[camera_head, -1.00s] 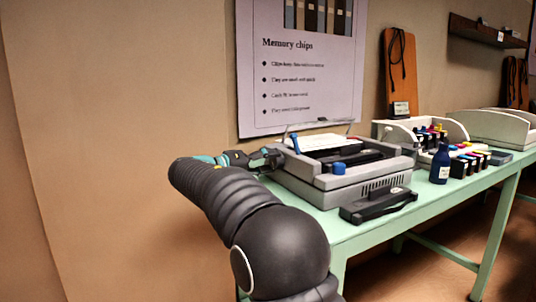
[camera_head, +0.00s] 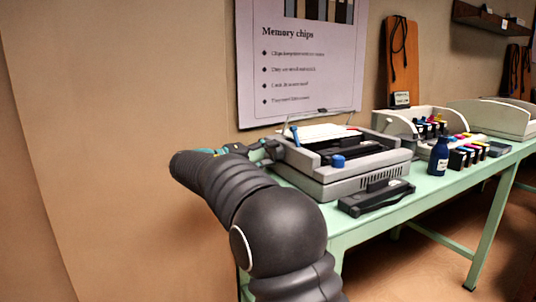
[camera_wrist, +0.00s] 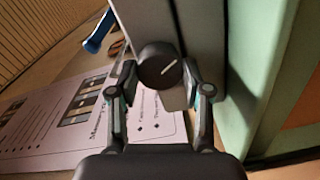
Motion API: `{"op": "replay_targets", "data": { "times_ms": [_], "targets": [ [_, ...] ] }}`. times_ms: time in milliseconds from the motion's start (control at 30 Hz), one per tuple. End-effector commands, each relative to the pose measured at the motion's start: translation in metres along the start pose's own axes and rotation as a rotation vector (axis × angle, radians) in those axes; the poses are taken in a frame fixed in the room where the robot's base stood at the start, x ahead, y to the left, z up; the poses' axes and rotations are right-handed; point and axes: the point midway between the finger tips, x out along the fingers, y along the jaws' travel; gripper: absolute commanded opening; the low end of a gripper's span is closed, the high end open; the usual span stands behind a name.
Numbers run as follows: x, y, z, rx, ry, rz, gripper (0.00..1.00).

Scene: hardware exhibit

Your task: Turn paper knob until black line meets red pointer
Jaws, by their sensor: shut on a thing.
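The paper knob (camera_wrist: 158,66) is a dark round knob with one pale slanted line on its face, seen in the wrist view. It sits on the side of the grey printer (camera_head: 345,182). My gripper (camera_wrist: 159,78) is shut on the knob, one finger on each side of it. In the head view my gripper (camera_head: 266,152) is at the printer's left side, and the knob cannot be made out there. I see no black line and no red pointer in either view.
The printer stands on a green table (camera_head: 362,232). A black cartridge (camera_head: 376,198) lies in front of it. A blue bottle (camera_head: 438,157) and several small ink cartridges (camera_head: 464,155) stand to the right. A poster (camera_head: 300,70) hangs on the wall behind.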

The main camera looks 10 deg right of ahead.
Motion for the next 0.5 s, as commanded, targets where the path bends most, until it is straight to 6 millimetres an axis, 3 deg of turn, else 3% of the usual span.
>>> {"op": "replay_targets", "data": {
  "times_ms": [33, 100, 500],
  "targets": [
    [0.0001, -0.0007, 0.0003, -0.001, -0.001, -0.001, 0.56],
    [0.0001, -0.0006, 0.0003, 0.0, -0.001, -0.001, 0.73],
    [-0.0043, -0.0002, -0.0002, 0.001, 0.001, -0.001, 0.74]
  ]
}}
